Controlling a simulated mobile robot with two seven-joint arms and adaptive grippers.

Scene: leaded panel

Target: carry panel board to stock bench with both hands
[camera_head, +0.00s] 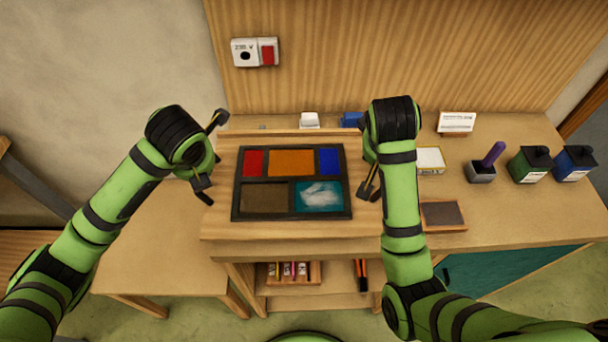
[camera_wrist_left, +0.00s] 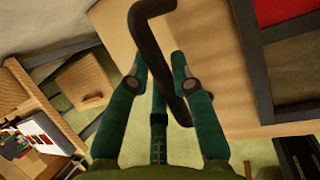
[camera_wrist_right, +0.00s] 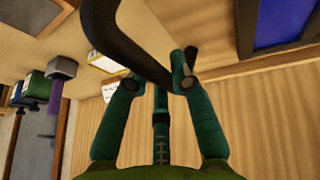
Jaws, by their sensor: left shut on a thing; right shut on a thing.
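The panel board (camera_head: 218,222) is a pale wooden board in the middle of the head view. On it lies a dark-framed leaded panel (camera_head: 291,182) with red, orange, blue, brown and teal panes. My left gripper (camera_wrist_left: 162,85) is shut on a black curved handle (camera_wrist_left: 152,35) at the board's left side. My right gripper (camera_wrist_right: 160,86) is shut on the matching handle (camera_wrist_right: 110,30) at its right side. The fingertips are mostly hidden in the head view. The board looks level; I cannot tell whether it touches the bench under it.
A wooden workbench (camera_head: 510,220) holds a brown pad (camera_head: 442,215), a purple-handled tool in a holder (camera_head: 482,170), green (camera_head: 530,163) and blue (camera_head: 575,162) bottles. A lower wooden table (camera_head: 160,245) stands bare at left. A shelf below holds a small crate (camera_head: 292,273).

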